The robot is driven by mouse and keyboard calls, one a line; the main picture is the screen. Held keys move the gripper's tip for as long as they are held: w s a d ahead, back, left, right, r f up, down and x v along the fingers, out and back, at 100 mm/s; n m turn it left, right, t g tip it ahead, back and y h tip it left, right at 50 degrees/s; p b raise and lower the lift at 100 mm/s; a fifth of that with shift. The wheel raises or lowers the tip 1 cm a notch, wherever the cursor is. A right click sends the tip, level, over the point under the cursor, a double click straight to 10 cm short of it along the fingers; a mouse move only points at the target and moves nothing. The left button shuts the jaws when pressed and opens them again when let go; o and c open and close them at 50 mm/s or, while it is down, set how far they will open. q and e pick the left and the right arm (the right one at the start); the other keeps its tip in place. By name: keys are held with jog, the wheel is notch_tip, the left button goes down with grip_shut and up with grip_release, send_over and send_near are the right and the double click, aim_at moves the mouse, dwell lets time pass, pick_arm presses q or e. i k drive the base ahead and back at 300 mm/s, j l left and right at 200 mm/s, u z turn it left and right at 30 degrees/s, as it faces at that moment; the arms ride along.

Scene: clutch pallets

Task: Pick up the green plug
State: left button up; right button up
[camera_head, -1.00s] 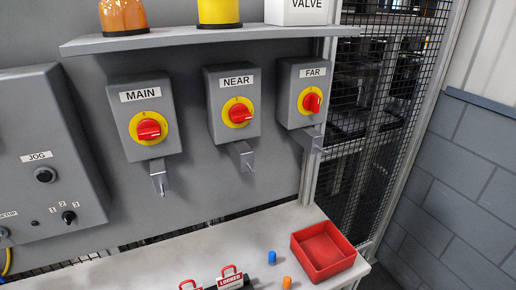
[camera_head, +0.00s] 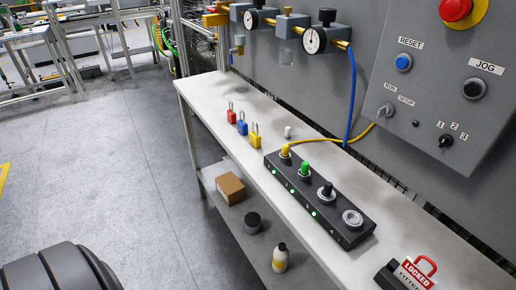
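The green plug (camera_head: 305,168) stands upright in a socket of a long dark box (camera_head: 341,231) on the white bench. It is the second from the far end, between a yellow plug (camera_head: 285,150) with a yellow cable and a black plug (camera_head: 327,188). The nearest socket (camera_head: 352,218) on the box holds no plug. Small green lights glow along the box's side. Neither gripper shows in the head view.
Red, blue and yellow padlocks (camera_head: 242,125) stand at the bench's (camera_head: 212,91) far end. A small white item (camera_head: 288,131) sits behind the box. A red "LOCKED" tag padlock (camera_head: 417,272) is at the near right. The grey panel (camera_head: 400,90) rises behind the bench.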

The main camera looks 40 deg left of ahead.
aim_at(305, 166)
jog(key=u, duration=0.85)
jog(key=i+j+z, duration=0.4)
jog(key=j, duration=0.25)
jog(key=i+j+z, duration=0.2)
jog(key=j, duration=0.15)
jog(key=j+z, duration=0.25)
jog(key=j, duration=0.15)
jog(key=i+j+z, duration=0.2)
jog(key=j, duration=0.2)
jog(key=j+z, duration=0.2)
jog(key=j, duration=0.2)
